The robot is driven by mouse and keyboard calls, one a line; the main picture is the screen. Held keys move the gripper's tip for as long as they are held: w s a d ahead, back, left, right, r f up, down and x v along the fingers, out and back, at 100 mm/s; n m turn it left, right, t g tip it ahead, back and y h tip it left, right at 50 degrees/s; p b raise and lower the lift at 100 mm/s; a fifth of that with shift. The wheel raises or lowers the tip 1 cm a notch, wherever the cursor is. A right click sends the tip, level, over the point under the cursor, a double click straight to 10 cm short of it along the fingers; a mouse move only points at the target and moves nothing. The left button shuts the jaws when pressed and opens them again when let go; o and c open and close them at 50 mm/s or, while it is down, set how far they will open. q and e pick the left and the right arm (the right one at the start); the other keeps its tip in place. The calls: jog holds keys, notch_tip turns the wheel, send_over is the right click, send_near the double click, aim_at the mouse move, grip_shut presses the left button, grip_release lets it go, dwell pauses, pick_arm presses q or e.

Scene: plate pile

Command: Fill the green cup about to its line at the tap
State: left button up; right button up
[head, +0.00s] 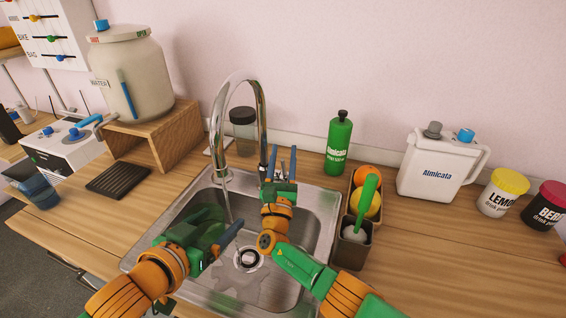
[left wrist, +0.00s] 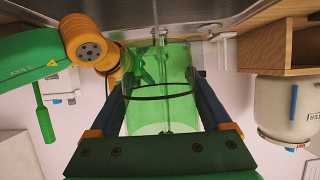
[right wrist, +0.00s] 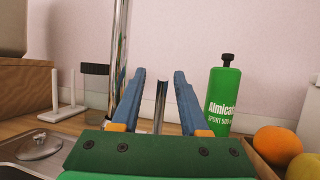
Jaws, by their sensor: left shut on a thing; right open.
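The green cup (head: 207,217) is see-through and sits in my left gripper (head: 212,243), over the left part of the sink by the water stream. In the left wrist view, which is upside down, the cup (left wrist: 150,72) is between both fingers, with a dark line (left wrist: 160,92) around it. I cannot make out the water level. The tap (head: 262,110) is a tall chrome arch, and a thin stream (head: 228,206) falls from its spout. My right gripper (head: 281,165) is open at the tap's base, its fingers either side of a metal lever (right wrist: 161,104), with no clear contact.
The steel sink (head: 318,205) lies below both grippers. A caddy (head: 352,252) with fruit and a green-handled brush stands right of it, and a green bottle (head: 339,145) behind. A wooden stand (head: 178,135) with a water jar (head: 135,80) is at the left. Counter at the right front is clear.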

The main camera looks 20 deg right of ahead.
aim_at(283, 166)
pick_arm(q)
jog(key=shift+s, duration=0.1)
pick_arm(e)
jog(key=v, duration=0.6)
jog(key=shift+s, duration=0.3)
jog(key=shift+f, duration=0.1)
jog(key=shift+w, duration=0.15)
pick_arm(q)
jog(key=w+d, duration=0.4)
jog(key=w, duration=0.2)
jog(key=shift+w, duration=0.2)
jog(key=shift+s, duration=0.1)
dwell(0.5)
